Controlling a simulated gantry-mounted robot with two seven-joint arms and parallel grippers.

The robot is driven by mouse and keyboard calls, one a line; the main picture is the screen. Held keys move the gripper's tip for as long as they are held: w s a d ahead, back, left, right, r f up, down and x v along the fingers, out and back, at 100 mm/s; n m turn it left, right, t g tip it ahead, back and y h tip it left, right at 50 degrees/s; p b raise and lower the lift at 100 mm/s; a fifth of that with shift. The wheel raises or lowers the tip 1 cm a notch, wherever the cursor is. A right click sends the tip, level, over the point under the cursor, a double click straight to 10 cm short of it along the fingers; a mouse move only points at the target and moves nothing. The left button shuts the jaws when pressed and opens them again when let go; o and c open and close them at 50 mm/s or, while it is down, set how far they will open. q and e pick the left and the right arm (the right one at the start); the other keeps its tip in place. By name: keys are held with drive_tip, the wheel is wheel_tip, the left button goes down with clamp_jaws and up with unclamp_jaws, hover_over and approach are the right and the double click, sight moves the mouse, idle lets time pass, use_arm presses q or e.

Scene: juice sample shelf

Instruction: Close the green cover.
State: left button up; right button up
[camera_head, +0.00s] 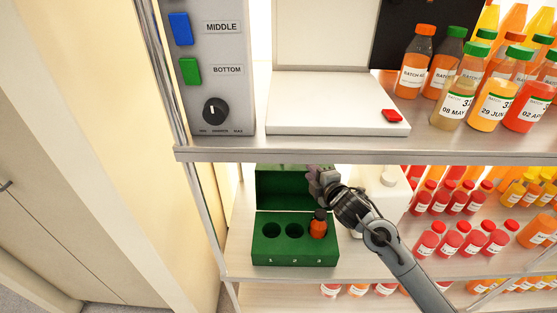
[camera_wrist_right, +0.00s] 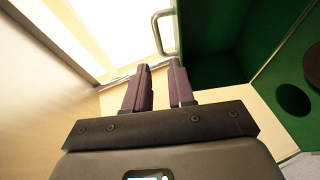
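A green box (camera_head: 260,257) with numbered round holes sits on the shelf below the white device. A small orange bottle with a dark cap (camera_head: 318,224) stands in hole 3. The green cover (camera_head: 275,186) stands raised at the back of the box. My right gripper (camera_head: 318,178) is at the cover's upper right edge and hides that corner. In the right wrist view the fingers (camera_wrist_right: 158,66) are apart with nothing between them. A thin metal handle (camera_wrist_right: 155,34) shows just beyond the fingertips, beside the dark green interior. My left gripper is not in view.
A white container (camera_head: 388,196) stands right of the box, behind my right arm. Several juice bottles (camera_head: 470,198) fill the shelf further right. The upper shelf edge (camera_head: 350,156) runs just above my right gripper. A grey control panel (camera_head: 215,75) stands at upper left.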

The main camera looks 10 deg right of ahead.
sight(298, 166)
drive_tip(key=b+x, duration=0.3)
drive_tip(key=x, duration=0.5)
drive_tip(key=shift+w, duration=0.3)
drive_tip(key=shift+x, duration=1)
drive_tip(key=shift+d, duration=0.1)
drive_tip(key=shift+c, duration=0.5)
clamp_jaws()
